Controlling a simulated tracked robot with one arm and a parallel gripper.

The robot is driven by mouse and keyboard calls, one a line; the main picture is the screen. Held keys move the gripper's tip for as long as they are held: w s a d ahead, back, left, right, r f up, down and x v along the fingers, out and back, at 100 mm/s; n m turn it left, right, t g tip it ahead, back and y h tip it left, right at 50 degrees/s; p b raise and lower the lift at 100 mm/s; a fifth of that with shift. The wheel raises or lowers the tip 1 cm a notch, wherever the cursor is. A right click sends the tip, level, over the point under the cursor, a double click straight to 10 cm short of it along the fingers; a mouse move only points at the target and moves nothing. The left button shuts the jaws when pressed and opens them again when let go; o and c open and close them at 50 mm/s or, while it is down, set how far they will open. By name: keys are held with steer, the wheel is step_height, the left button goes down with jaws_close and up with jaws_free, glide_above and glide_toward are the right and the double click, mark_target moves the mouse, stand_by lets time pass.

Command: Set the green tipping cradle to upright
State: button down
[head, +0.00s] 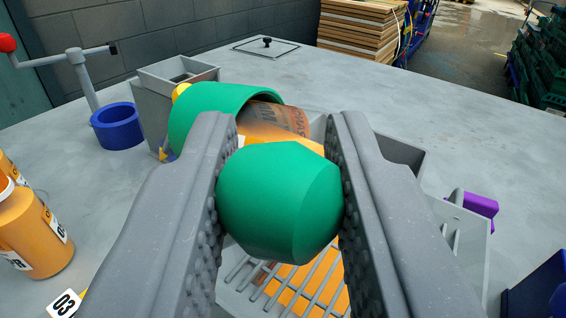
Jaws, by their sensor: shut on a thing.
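My gripper (280,205) is shut on a green faceted knob (280,203), with one ribbed finger on each side of it. Behind it is the green tipping cradle (208,112), a round cup lying tilted with its mouth to the right. An orange container with a brown printed label (275,120) lies in the cradle, its end sticking out of the mouth. Below the mouth is a grey bin (405,152) with a barred grate (318,285), and orange shows under the bars. The link between knob and cradle is hidden by the knob and my fingers.
Orange bottles (35,230) stand at the left beside a tag marked 03 (65,303). A blue ring (118,126) and a grey crank post with a red knob (6,43) are at the back left. A purple part (480,204) sits at the right. The table's far right is clear.

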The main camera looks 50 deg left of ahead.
steer(key=shift+r, duration=0.15)
steer(key=shift+a+r+n, duration=0.25)
steer(key=shift+a+n, duration=0.05)
steer(key=shift+a, duration=0.05)
steer(key=shift+s+a+r+n+g+h+b, duration=0.15)
steer(key=shift+a+r+n+g+h+b, duration=0.1)
steer(key=shift+a+n, duration=0.15)
steer(key=shift+s+a+r+n+g+h+b, duration=0.1)
steer(key=shift+s+a+r+n+g+h, duration=0.15)
steer(key=shift+a, duration=0.2)
steer(key=s+a+f+n+h, duration=0.1)
steer(key=s+a+n+h, duration=0.1)
steer(key=a+n+h, duration=0.2)
steer(key=s+a+f+n+h, duration=0.1)
steer(key=a+n+h, duration=0.3)
steer(key=a, duration=0.5)
steer(key=shift+s+a+f, duration=0.3)
steer(key=shift+s+f, duration=0.05)
steer(key=shift+f, duration=0.3)
stand_by(0.4)
steer(key=c, duration=1.2)
jaws_free()
steer(key=shift+a+f, duration=0.1)
